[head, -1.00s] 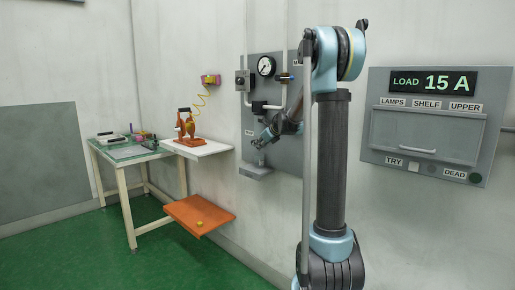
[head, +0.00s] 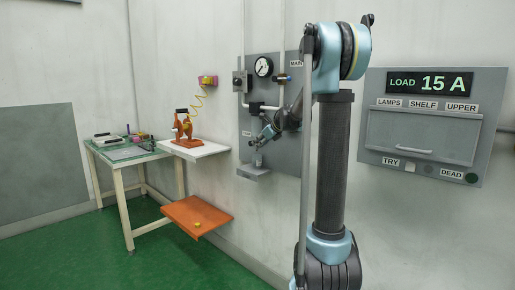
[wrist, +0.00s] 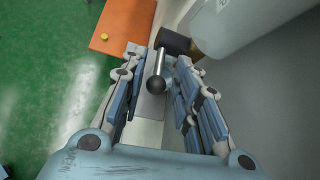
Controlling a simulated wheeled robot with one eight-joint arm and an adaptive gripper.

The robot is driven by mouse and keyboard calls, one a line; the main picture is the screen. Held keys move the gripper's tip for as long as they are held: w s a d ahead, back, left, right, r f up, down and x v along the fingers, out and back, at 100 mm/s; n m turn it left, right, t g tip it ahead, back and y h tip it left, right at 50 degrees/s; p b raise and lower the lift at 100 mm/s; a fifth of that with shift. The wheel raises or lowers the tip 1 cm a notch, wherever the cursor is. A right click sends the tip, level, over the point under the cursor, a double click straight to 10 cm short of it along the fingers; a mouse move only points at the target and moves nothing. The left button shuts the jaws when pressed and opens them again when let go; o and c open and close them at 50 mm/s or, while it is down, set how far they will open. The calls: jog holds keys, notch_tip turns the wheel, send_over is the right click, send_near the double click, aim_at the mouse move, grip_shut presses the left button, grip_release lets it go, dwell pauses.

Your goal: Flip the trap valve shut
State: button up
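A metal lever with a dark ball end (wrist: 155,84), apparently the trap valve's handle, shows in the wrist view. It runs from a dark round fitting (wrist: 172,41) beside a large pale cylinder (wrist: 232,22). My gripper (wrist: 163,62) is open, with one finger on each side of the lever. I see no clear contact between the fingers and the lever. In the head view my gripper (head: 262,137) is in front of the grey wall panel, above a small grey ledge (head: 253,173). The valve is too small and too covered to make out there.
A gauge (head: 263,67) and pipes are on the panel above my gripper. An orange shelf (head: 186,217) with a yellow knob sits low to the left, also in the wrist view (wrist: 122,22). A white shelf (head: 205,149) holds an orange device.

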jog(key=shift+v, duration=2.2)
